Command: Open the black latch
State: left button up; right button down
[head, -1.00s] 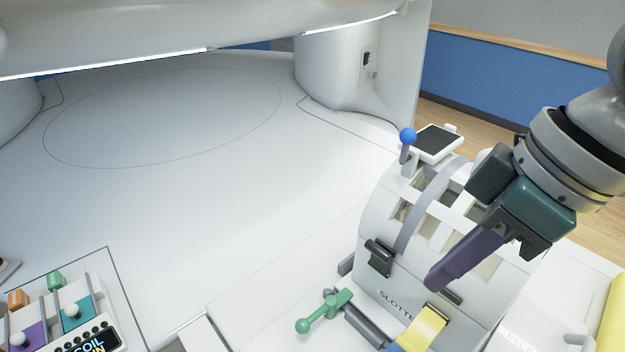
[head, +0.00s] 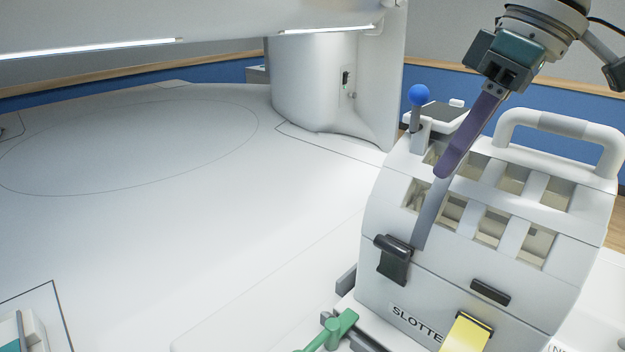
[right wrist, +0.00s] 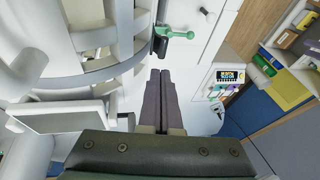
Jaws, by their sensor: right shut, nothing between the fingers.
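The black latch (head: 393,259) sits on the upper left of the front of a white slotted box (head: 375,297), at the lower end of a grey strap (head: 432,215). In the right wrist view a dark piece that looks like the latch (right wrist: 160,47) shows just beyond my fingertips. My right gripper (head: 441,172) has long purple fingers, shut and empty, pointing down to the left. In the head view its tips overlap the strap, above and right of the latch; whether they touch it I cannot tell. My left gripper is not in view.
A blue-knobbed lever (head: 418,96) and a dark-topped pad (head: 440,116) stand at the box's back left. A white carry handle (head: 560,124) arches over its back. A green lever (head: 335,331) is below the front. The white surface to the left is clear.

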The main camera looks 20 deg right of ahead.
aim_at(408, 221)
jog(key=p+x, duration=0.1)
jog(key=x, duration=0.9)
jog(key=shift+s+a+r+p, duration=0.1)
jog(key=shift+a+p, duration=0.05)
jog(key=shift+p, duration=0.4)
jog(key=shift+a+h, duration=0.15)
jog(key=shift+h, duration=0.25)
jog(key=shift+s+a+t+h+p, duration=0.2)
jog(key=shift+a+t+h+p, duration=0.15)
jog(key=shift+p, duration=0.85)
jog(key=s+a+f+n+t+h+p, duration=0.1)
jog(key=s+a+f+h+p, duration=0.2)
jog(key=a+f, duration=0.4)
jog(key=shift+a+f+h+p, duration=0.35)
jog(key=shift+f+h+p, duration=0.1)
jog(key=shift+p, duration=0.45)
